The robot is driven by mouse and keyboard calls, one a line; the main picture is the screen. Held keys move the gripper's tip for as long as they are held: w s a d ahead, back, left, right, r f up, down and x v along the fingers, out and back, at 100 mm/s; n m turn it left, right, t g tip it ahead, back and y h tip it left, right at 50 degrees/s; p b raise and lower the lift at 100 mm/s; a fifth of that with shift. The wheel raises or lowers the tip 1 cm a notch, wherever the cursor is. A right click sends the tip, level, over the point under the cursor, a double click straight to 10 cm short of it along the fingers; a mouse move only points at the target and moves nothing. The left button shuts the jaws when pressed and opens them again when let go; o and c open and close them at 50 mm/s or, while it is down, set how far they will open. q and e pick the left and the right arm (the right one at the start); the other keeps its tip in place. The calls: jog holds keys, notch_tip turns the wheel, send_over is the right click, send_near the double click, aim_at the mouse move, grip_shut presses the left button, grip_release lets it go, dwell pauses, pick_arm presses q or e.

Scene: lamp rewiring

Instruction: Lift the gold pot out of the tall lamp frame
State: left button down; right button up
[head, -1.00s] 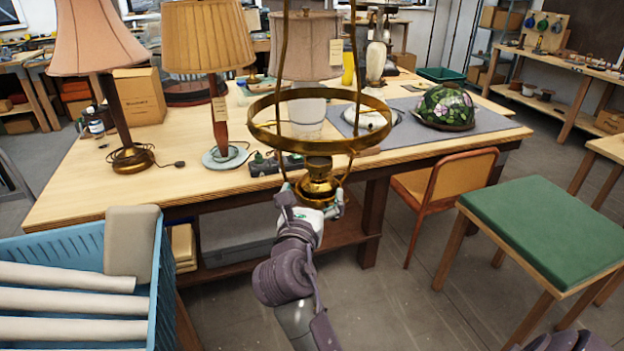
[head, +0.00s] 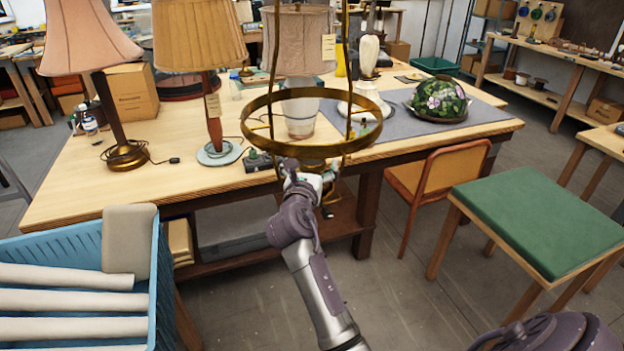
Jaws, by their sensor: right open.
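The tall lamp frame (head: 253,139) is a brass ring with two long upright rods that run out of the top of the head view. The gold pot (head: 313,164) is low under the front of the ring, mostly hidden behind the ring and my right gripper. My right gripper (head: 312,174) is open in front of the pot, just below the ring. Its fingers appear to be to either side of the pot; I cannot tell whether they touch it. A small gold part (head: 327,212) shows below the gripper. My left gripper is not in view.
Behind the frame is a wooden workbench (head: 80,185) with several shaded lamps and a stained-glass shade (head: 440,100). A blue crate (head: 50,247) with pale rolls is at the left. An orange chair (head: 440,172) and a green-topped table (head: 535,218) are at the right.

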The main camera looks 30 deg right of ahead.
jog(key=shift+c, duration=0.2)
jog(key=shift+a, duration=0.1)
jog(key=shift+c, duration=1.2)
grip_shut()
jog(key=shift+r, duration=0.1)
